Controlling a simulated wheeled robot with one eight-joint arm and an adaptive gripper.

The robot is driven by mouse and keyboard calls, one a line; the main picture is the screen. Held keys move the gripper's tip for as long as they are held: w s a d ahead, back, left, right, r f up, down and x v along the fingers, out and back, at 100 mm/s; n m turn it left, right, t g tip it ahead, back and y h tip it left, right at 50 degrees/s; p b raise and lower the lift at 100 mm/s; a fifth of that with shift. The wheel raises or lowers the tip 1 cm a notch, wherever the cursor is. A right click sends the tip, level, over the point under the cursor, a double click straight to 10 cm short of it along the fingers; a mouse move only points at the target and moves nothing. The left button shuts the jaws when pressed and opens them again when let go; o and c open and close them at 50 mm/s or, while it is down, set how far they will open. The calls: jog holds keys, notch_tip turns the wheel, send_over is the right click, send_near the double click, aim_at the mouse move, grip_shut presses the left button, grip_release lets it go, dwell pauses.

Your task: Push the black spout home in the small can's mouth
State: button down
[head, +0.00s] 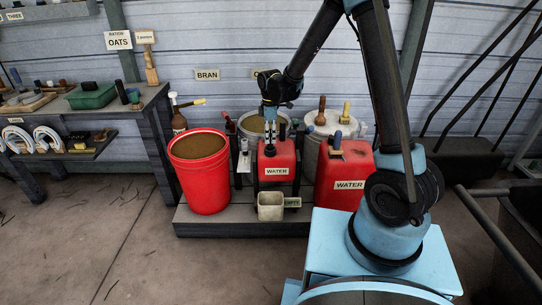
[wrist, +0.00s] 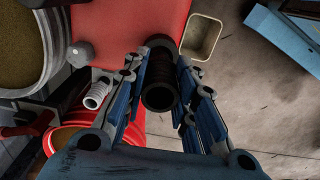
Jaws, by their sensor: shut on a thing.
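The small can (head: 277,170) is red with a WATER label and stands on the low platform. It fills the upper middle of the wrist view (wrist: 130,22). The black ribbed spout (wrist: 158,82) is between my fingers (wrist: 157,85), its open end facing the wrist camera. My gripper (head: 270,137) points down over the can's top and is shut on the spout. In the head view the spout (head: 270,150) is a small dark shape at the can's top. The can's mouth is hidden behind the spout, so I cannot tell how deep the spout sits.
A larger red WATER can (head: 345,180) stands to the right. A red bucket (head: 200,180) stands to the left. A pale ribbed piece (wrist: 97,95) is beside my fingers. A beige open box (head: 271,207) is in front of the small can. The floor ahead is clear.

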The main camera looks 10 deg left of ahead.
jog(key=shift+f, duration=1.7)
dwell(2.4)
jog(key=c, duration=1.2)
grip_release()
jog(key=shift+r, duration=0.1)
notch_tip(320, 180, up, 12)
jog(key=shift+f, duration=0.15)
jog(key=shift+w, duration=0.1)
